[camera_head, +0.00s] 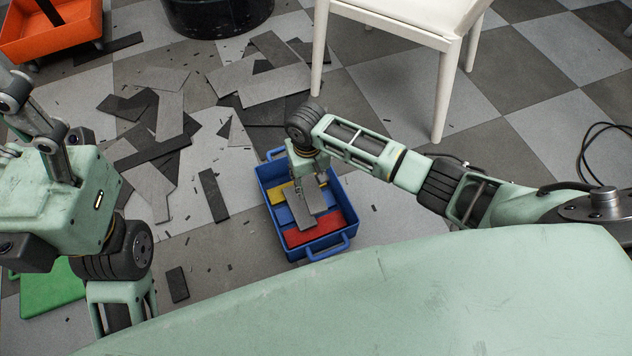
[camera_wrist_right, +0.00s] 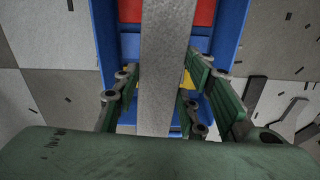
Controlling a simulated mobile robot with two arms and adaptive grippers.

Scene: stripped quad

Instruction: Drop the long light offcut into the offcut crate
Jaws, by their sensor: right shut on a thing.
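The long light offcut (camera_head: 300,211) is a flat pale grey strip. My right gripper (camera_head: 309,178) is shut on it and holds it over the blue crate (camera_head: 322,245). In the right wrist view the offcut (camera_wrist_right: 165,70) runs upright between the green fingers (camera_wrist_right: 160,88). It covers part of the crate (camera_wrist_right: 106,40). I cannot tell the exact height of the offcut above the crate's contents. My left gripper (camera_head: 30,110) is at the left edge, far from the crate, partly cut off; its jaw state is unclear.
Yellow and red pieces (camera_head: 305,235) show inside the crate. Many light and dark offcuts (camera_head: 170,115) litter the floor to the left. A white chair (camera_head: 440,90) stands behind the right arm. An orange bin (camera_head: 50,30) is at the far left, and a cable (camera_head: 590,150) lies at right.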

